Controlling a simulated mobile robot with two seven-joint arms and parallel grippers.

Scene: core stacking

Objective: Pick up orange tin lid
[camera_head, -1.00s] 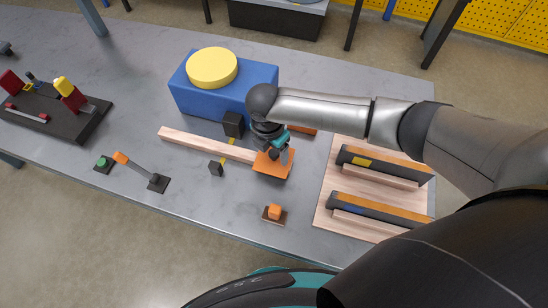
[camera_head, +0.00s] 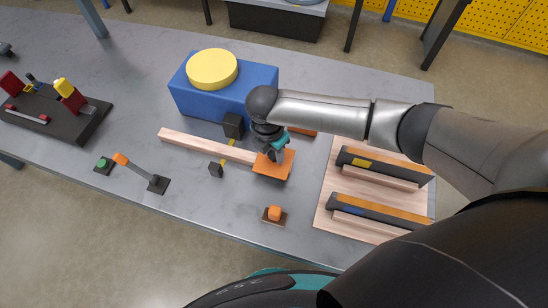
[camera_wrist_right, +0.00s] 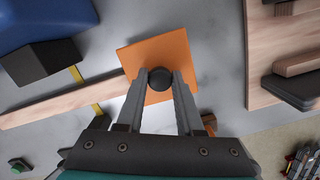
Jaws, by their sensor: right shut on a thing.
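The orange tin lid (camera_head: 281,172) is a flat orange square with a round black knob. It also shows in the right wrist view (camera_wrist_right: 154,52), with its knob (camera_wrist_right: 160,79) between the fingertips. My right gripper (camera_head: 272,155) is above the lid and shut on this knob; its fingers also show in the right wrist view (camera_wrist_right: 160,84). The lid lies at the right end of a long wooden strip (camera_head: 205,145). I cannot tell whether it is clear of what is below. In the head view the gripper partly hides the lid. My left gripper is not in view.
A blue box (camera_head: 195,97) with a yellow round top (camera_head: 212,68) stands behind. A wooden board (camera_head: 327,197) with two dark-and-orange bars is at right. A small orange block (camera_head: 274,213) is in front. A black fixture (camera_head: 75,128) stands far left.

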